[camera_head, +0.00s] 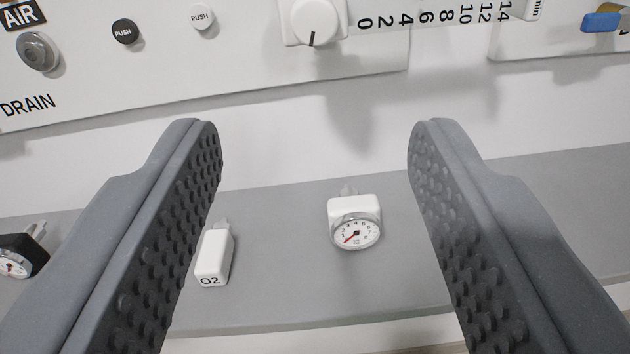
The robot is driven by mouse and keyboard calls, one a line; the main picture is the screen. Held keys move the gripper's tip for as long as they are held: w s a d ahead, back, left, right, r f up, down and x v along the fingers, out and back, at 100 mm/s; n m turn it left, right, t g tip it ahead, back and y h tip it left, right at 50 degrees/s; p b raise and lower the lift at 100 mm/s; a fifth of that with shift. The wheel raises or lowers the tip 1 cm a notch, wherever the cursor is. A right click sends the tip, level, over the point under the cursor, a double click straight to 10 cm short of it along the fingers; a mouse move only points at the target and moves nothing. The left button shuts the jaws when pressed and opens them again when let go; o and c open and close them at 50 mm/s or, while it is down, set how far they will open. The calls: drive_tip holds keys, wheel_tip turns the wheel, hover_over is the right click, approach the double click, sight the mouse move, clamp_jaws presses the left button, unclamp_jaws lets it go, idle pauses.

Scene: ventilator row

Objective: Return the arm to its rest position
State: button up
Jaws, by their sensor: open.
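My gripper (314,135) fills the lower left and right of the view. Its two grey studded fingers stand wide apart, with nothing between the tips. Beyond and below the fingers, a grey shelf (285,285) runs across the view. A white gauge block (354,217) with a round dial and red needle sits on the shelf, seen between the fingers. A white block marked O2 (214,255) lies left of it, close beside the left finger in the picture. The rest of my arm is not in view.
A white panel (240,60) spans the top, with a white knob (313,22), a scale, a black push button (125,32), a white push button (202,17) and a metal drain fitting (38,51). A black gauge block (22,252) is at the left edge. A blue part (601,21) is at upper right.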

drive_tip(key=w+a+r+g+y, duration=0.2)
drive_tip(key=w+r+g+y, duration=0.15)
drive_tip(key=r, duration=0.35)
drive_tip(key=d+r+n, duration=0.1)
drive_tip(key=d+r, duration=0.3)
drive_tip(key=r, duration=1)
drive_tip(key=s+d+r, duration=0.3)
drive_tip(key=d+r, duration=0.3)
drive_tip(key=r, duration=0.1)
drive_tip(key=s+d+r+h, duration=0.1)
drive_tip(key=s+d+r, duration=0.3)
drive_tip(key=d+r, duration=0.2)
drive_tip(key=s+d+r+n+h, duration=0.1)
drive_tip(key=s+d+r, duration=0.2)
drive_tip(key=d+r, duration=0.4)
drive_tip(key=shift+s+d+r+t, duration=0.25)
drive_tip(key=shift+d+r+t, duration=0.1)
drive_tip(key=shift+d+t, duration=0.1)
drive_tip(key=shift+a, duration=0.15)
